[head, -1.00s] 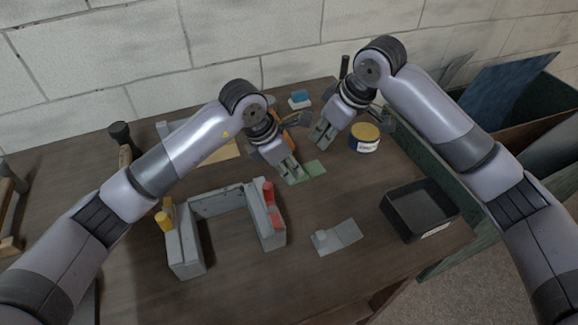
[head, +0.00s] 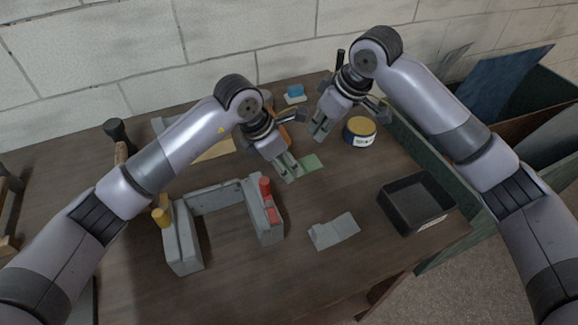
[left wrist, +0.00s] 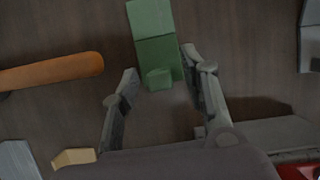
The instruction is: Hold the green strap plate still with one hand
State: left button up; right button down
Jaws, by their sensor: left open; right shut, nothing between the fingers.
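The green strap plate (head: 312,162) lies on the bench, partly hidden by my left gripper in the head view. In the left wrist view, the green strap plate (left wrist: 158,55) has a small raised block at its near end. My left gripper (head: 288,173) is open low over that end. In the left wrist view its fingers (left wrist: 158,72) lie on either side of the plate's near end; the right finger is close to the edge and the left one has a gap. My right gripper (head: 319,137) is shut and empty, above the bench behind the plate.
A grey U-shaped frame (head: 215,196) with red and yellow pieces stands in front of my left gripper. A grey plate (head: 335,231) lies near the front, beside a black tray (head: 385,205). A yellow-topped tin (head: 360,130) stands right of the right gripper. An orange handle (left wrist: 55,72) lies left of the plate.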

pick_arm(q)
jog(key=shift+r, duration=0.15)
jog(key=v, duration=1.1)
jog(key=shift+a+r, duration=0.2)
jog(key=shift+r, duration=0.1)
jog(key=shift+s, duration=0.1)
